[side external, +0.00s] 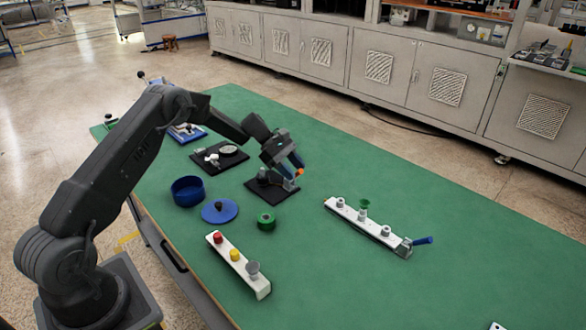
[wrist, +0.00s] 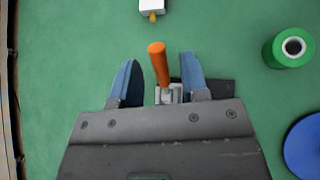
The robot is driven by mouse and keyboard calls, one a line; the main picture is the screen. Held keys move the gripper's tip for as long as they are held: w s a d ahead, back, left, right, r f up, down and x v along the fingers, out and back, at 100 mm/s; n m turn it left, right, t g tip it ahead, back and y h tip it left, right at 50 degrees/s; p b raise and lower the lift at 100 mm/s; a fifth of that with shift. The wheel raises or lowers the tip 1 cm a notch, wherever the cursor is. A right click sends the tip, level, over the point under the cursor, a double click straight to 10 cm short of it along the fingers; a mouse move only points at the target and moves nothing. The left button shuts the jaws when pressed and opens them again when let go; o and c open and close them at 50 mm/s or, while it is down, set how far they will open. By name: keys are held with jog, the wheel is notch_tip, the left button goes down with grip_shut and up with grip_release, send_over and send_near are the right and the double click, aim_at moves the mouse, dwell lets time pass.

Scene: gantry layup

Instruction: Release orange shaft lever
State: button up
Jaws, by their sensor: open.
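The orange lever (wrist: 158,65) stands up from a small metal shaft mount (wrist: 170,95) in the wrist view. Its orange tip (side external: 299,172) also shows beside the fingers in the side view. The mount sits on a black base plate (side external: 262,192), and my gripper partly hides it. My gripper (wrist: 160,80) is open, with one blue finger on each side of the lever. In the wrist view there is a gap between the lever and each finger. In the side view my gripper (side external: 293,166) is low over the plate.
A green ring (side external: 266,221), a blue lid (side external: 219,211) and a blue bowl (side external: 187,191) stand nearby on the green table. A white rail (side external: 237,262) with red and yellow knobs is in front. Another white rail (side external: 368,222) with a blue handle (side external: 422,240) lies right.

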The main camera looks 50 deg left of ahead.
jog(key=v, duration=1.3)
jog(key=shift+a+r, duration=0.25)
jog(key=shift+a, duration=0.05)
jog(key=s+d+r+m+y, duration=0.35)
jog(key=s+d+r, duration=0.25)
jog(key=d+r, duration=0.2)
jog(key=s+d+r+m+y, duration=0.2)
jog(key=s+d+r+m, duration=0.35)
jog(key=d+r, duration=0.2)
jog(key=s+d+m+t+y, duration=0.1)
jog(key=s+m, duration=0.4)
jog(key=s, duration=0.6)
jog(key=s+d+f+m+t+y, duration=0.1)
jog(key=s+d+m, duration=0.4)
jog(key=s, duration=0.6)
jog(key=shift+s+d+f+t+y, duration=0.2)
jog(key=shift+s+d+t+y, duration=0.4)
jog(key=shift+y, duration=0.65)
